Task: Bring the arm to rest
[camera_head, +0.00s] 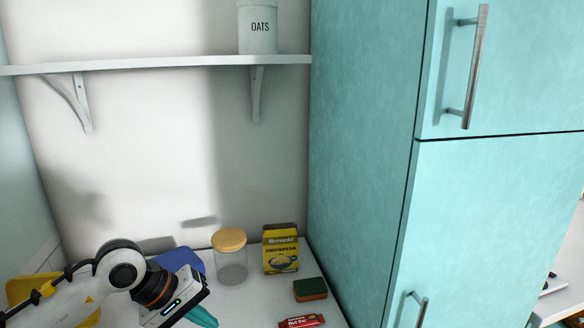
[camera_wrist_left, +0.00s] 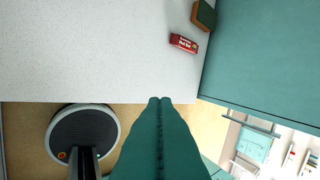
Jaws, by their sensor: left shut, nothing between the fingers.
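My left arm comes in from the lower left in the head view, and my left gripper (camera_head: 205,318) is over the white counter (camera_head: 245,300). Its teal fingers also show in the left wrist view (camera_wrist_left: 160,100). They are shut with nothing between them. In the wrist view the fingertips are near the counter's front edge, over the floor (camera_wrist_left: 30,115) side. My right gripper is in neither view.
On the counter are a glass jar (camera_head: 231,270) with a wooden lid, a yellow chickpeas box (camera_head: 281,252), a sponge (camera_head: 310,289), a red nut bar (camera_head: 300,321) and something blue (camera_head: 179,260). A teal fridge (camera_head: 365,130) stands right. A shelf (camera_head: 160,63) holds an oats canister (camera_head: 258,32).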

